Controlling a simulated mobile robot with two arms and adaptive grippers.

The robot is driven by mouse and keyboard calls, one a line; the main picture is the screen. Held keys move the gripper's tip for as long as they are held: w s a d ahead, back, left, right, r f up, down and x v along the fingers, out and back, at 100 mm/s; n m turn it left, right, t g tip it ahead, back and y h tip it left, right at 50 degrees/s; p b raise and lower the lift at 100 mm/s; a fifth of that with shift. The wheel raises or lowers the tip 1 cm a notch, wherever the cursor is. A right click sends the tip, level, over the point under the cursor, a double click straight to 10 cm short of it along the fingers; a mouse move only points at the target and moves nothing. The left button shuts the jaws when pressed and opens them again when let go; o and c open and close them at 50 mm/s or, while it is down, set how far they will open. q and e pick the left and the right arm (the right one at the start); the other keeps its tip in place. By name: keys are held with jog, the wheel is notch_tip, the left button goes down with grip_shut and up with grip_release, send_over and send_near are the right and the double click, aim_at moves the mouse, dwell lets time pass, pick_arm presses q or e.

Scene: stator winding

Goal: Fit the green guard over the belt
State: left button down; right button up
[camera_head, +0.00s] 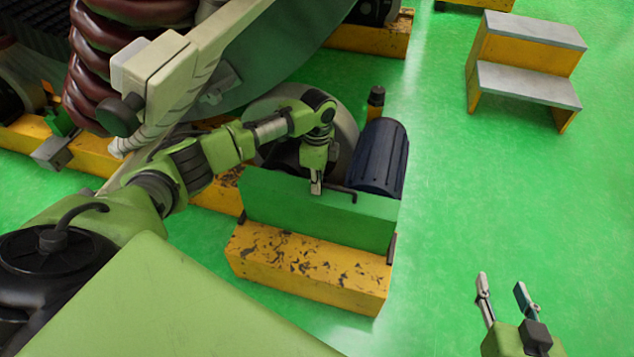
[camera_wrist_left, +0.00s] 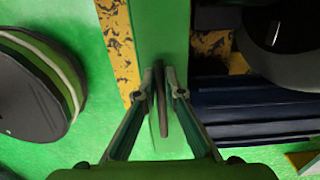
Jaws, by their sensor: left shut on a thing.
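The green guard (camera_head: 322,212) stands as an upright panel along the yellow base, in front of the blue motor. It also shows in the left wrist view (camera_wrist_left: 160,28). A dark bar handle (camera_head: 345,191) runs along its top edge. My left gripper (camera_head: 316,188) is at the guard's top and shut on the handle, which shows between the fingers in the left wrist view (camera_wrist_left: 161,95). The belt is hidden behind the guard and my left arm. My right gripper (camera_head: 503,290) is open and empty over the floor at the lower right.
The blue ribbed motor (camera_head: 380,158) and a grey wheel (camera_head: 347,128) are just behind the guard. The worn yellow base (camera_head: 305,268) lies under it. A yellow step stool (camera_head: 525,62) stands at the upper right.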

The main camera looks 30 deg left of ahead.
pick_arm(q)
jog(key=shift+w, duration=0.1)
jog(key=c, duration=2)
grip_release()
jog(key=shift+c, duration=0.2)
jog(key=shift+f, duration=0.15)
